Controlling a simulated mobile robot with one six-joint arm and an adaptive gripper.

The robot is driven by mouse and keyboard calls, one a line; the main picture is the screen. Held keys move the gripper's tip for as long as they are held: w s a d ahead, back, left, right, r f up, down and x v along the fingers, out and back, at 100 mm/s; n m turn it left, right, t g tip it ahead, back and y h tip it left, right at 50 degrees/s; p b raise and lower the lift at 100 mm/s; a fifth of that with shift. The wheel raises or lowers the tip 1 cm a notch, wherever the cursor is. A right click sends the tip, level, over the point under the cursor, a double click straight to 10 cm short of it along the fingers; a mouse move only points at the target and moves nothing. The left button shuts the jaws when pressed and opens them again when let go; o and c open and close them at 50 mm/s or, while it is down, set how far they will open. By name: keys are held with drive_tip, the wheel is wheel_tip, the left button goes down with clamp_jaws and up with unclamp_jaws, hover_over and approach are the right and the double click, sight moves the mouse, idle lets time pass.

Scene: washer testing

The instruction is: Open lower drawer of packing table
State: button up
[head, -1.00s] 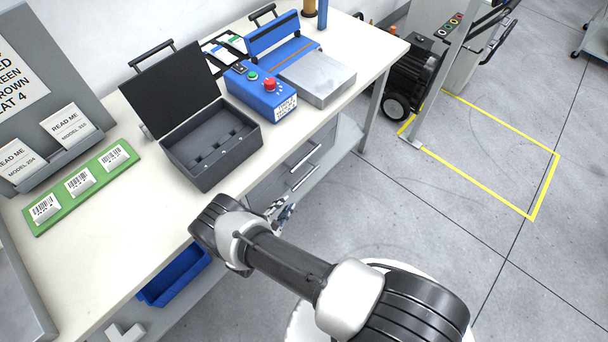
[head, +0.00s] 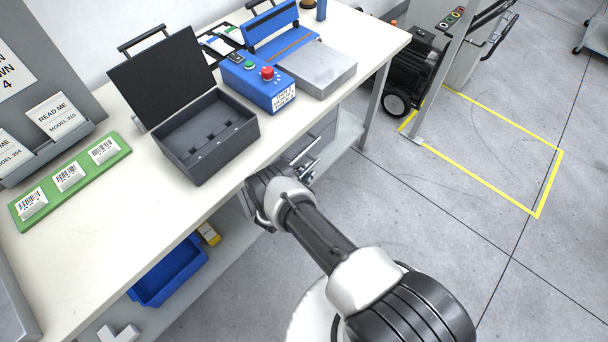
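The packing table (head: 215,200) runs diagonally, with a grey drawer unit (head: 326,127) under its top. A silver drawer handle (head: 306,149) shows on the unit's front. The lower drawer's front is mostly hidden behind my arm and gripper, and I see no clear gap showing it open. My gripper (head: 306,174) is low in front of the drawer unit, close to the handles. Only a small part of it shows past my wrist. I cannot tell whether its fingers are open or shut, or whether they touch a handle.
On the tabletop are an open black case (head: 207,140), a blue tester box (head: 258,82) and a green label board (head: 70,178). A blue bin (head: 168,272) and a yellow item (head: 209,233) are on the lower shelf.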

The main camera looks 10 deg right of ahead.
drive_tip(key=shift+c, duration=0.5)
clamp_jaws()
